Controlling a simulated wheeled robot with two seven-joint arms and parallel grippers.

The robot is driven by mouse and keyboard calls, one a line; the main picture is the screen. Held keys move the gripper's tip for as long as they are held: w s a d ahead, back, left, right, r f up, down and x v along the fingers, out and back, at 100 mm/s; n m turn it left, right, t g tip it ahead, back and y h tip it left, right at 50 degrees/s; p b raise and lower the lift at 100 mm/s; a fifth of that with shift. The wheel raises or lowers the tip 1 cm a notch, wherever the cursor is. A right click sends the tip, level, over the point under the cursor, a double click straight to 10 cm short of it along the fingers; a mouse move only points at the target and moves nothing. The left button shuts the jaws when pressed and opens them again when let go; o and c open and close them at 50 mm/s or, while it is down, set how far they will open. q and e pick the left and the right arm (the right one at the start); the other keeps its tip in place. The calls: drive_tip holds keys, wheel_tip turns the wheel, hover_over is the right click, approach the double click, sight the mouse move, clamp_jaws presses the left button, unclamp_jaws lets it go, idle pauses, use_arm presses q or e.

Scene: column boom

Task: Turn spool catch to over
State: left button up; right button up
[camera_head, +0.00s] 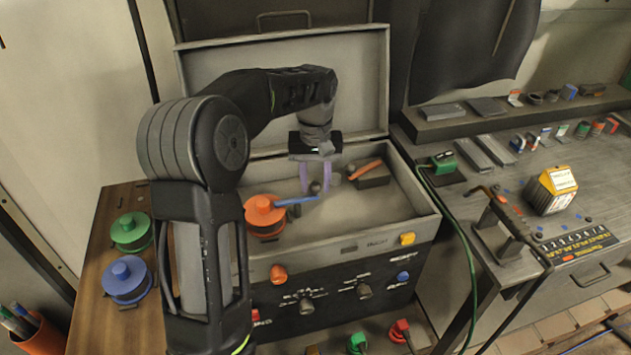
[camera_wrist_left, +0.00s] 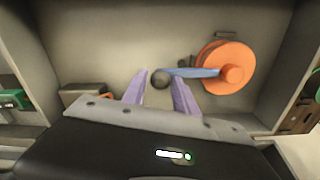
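The orange spool (camera_head: 264,215) lies in the open grey case; it also shows in the wrist view (camera_wrist_left: 218,55). My left gripper (camera_head: 316,190) points down into the case. My right gripper is out of view.
A grey block with an orange lever (camera_head: 367,172) stands right of my left gripper. The case's raised lid (camera_head: 360,85) stands behind. Green (camera_head: 130,232) and blue (camera_head: 127,279) spools sit on the wooden surface at left. A cluttered workbench (camera_head: 500,270) stands at right.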

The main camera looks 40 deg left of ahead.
use_arm(q)
drive_tip(key=shift+o, duration=1.2)
drive_tip(key=shift+r, duration=3.85)
